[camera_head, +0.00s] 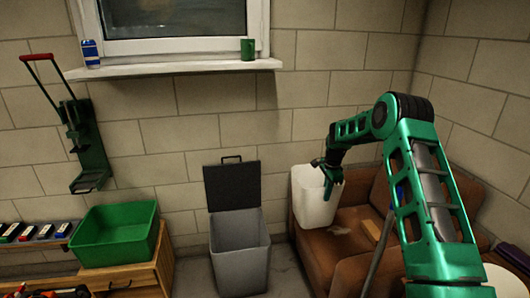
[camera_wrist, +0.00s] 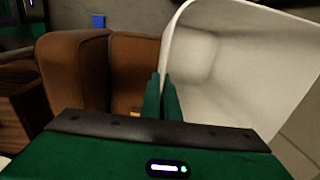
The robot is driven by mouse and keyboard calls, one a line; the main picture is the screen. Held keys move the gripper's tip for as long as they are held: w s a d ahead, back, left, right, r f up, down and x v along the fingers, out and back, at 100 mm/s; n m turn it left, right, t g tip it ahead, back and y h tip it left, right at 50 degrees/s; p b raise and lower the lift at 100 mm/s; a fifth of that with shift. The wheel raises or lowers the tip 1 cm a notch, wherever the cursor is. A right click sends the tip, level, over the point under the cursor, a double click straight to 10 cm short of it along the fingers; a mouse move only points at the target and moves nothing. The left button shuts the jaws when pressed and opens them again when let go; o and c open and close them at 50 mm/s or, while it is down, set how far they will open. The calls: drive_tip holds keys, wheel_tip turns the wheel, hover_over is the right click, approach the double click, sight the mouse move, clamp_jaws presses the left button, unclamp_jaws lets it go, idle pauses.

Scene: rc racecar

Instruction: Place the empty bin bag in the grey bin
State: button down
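The empty bin bag (camera_head: 312,200) is a white, open-topped, box-like liner at the left end of the brown sofa. It fills the right of the wrist view (camera_wrist: 235,65), and its inside looks empty. My gripper (camera_head: 330,176) is at the bag's upper right edge. In the wrist view its green fingers (camera_wrist: 161,95) are close together with the bag's wall edge between them, so it looks shut on the bag. Whether the bag's base touches the sofa is unclear. The grey bin (camera_head: 241,262) stands on the floor left of the bag, its dark lid (camera_head: 232,185) raised against the wall.
The brown sofa (camera_head: 345,245) is right of the bin, with a flat tan item (camera_head: 372,229) on it. A green crate (camera_head: 115,235) sits on a wooden cabinet left of the bin. A narrow floor gap (camera_head: 285,262) separates bin and sofa.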

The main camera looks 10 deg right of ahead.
drive_tip(key=s+a+n, duration=0.6)
drive_tip(key=s+n, duration=0.3)
drive_tip(key=s, duration=0.2)
drive_tip(key=s+a+f+n, duration=0.1)
drive_tip(key=s+a+n, duration=0.6)
drive_tip(key=s, duration=0.5)
drive_tip(key=shift+s+f+n+g+y, duration=0.2)
drive_tip(key=shift+n+g+y, duration=0.2)
drive_tip(key=shift+n, duration=0.5)
